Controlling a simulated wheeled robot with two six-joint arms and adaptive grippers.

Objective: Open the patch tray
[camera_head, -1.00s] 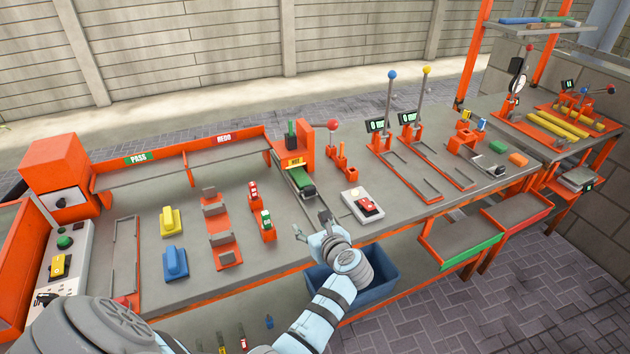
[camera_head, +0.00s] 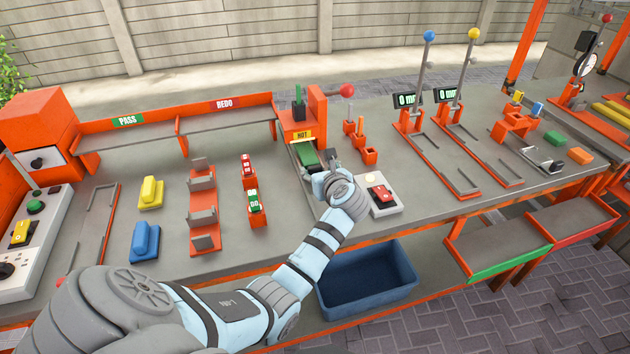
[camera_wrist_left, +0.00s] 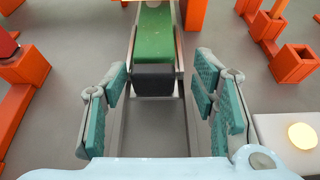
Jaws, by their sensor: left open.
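The patch tray, a green slab (camera_head: 307,155) with a dark front block, sits in a metal channel under the orange HOT station (camera_head: 303,119). In the left wrist view the green slab (camera_wrist_left: 154,36) runs away from me, with the black block (camera_wrist_left: 154,80) at its near end. My left gripper (camera_head: 321,167) is at the near end of the channel. In the left wrist view its open teal-padded fingers (camera_wrist_left: 160,88) stand on either side of the channel, tips roughly level with the black block. I see no clear contact. My right gripper is not in view.
A white box with a red switch (camera_head: 382,194) and a pale round button (camera_wrist_left: 302,136) is close on the right. Orange holders (camera_head: 368,156) stand behind it. A red and green block rack (camera_head: 251,190) is left. A blue bin (camera_head: 367,281) is below the bench edge.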

